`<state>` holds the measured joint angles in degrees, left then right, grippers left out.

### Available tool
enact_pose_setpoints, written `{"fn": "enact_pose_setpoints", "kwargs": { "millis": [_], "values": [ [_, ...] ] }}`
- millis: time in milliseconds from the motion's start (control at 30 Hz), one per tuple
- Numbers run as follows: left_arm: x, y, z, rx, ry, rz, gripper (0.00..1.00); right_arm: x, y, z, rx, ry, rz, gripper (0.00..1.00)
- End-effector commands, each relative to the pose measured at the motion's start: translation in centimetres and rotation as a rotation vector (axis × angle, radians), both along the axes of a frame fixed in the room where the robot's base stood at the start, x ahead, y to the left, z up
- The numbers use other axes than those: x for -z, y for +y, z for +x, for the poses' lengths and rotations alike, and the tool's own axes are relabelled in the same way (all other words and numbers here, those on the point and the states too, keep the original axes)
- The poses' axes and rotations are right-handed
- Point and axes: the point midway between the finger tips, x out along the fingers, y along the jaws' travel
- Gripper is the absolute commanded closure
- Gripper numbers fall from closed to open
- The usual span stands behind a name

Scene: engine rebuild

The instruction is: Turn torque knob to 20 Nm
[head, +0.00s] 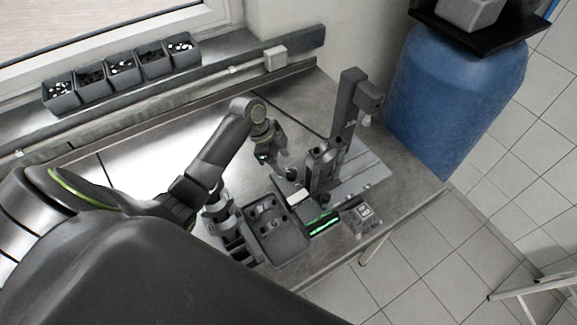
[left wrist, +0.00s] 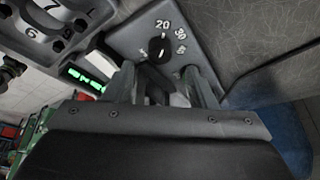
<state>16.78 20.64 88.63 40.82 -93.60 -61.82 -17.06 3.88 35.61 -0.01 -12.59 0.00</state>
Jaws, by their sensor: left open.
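The torque knob (left wrist: 157,48) is a small dark knob on a grey dial panel (left wrist: 128,40) in the left wrist view. White numerals around it include 20 and 30; others are too small to read surely. A pale mark on the knob's edge lies near the 20. My left gripper (left wrist: 163,76) is open, its two fingers spread below and to either side of the knob in that view. I cannot tell whether they touch it. In the head view the left gripper (head: 289,171) is beside the grey fixture, and the knob cannot be made out.
A green-lit display (head: 323,223) stands on the bench by a grey tray (head: 277,243). A tall grey post (head: 346,115) rises behind the fixture. Several parts bins (head: 122,83) line the sill. A blue barrel (head: 447,100) stands right of the metal bench (head: 408,188).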

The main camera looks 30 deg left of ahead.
Motion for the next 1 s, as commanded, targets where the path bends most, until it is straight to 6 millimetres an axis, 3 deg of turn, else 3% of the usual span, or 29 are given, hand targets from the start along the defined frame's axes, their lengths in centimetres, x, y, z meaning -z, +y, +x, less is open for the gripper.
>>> {"fn": "enact_pose_setpoints", "kwargs": {
  "millis": [333,767,1000],
  "values": [
    [4.2,-1.6,0.8,-0.001,0.002,-0.001,0.49,-1.2,-1.0,-0.2,-0.003,0.003,-0.013,0.64],
    [5.0,-1.9,0.9,-0.001,-0.001,-0.001,0.49,-1.3,-1.3,-0.3,-0.004,0.005,-0.016,0.64],
    [5.0,-1.9,0.9,-0.001,-0.001,-0.001,0.79,-1.2,-1.1,-0.4,-0.003,0.006,-0.014,0.64]
  ]
}}
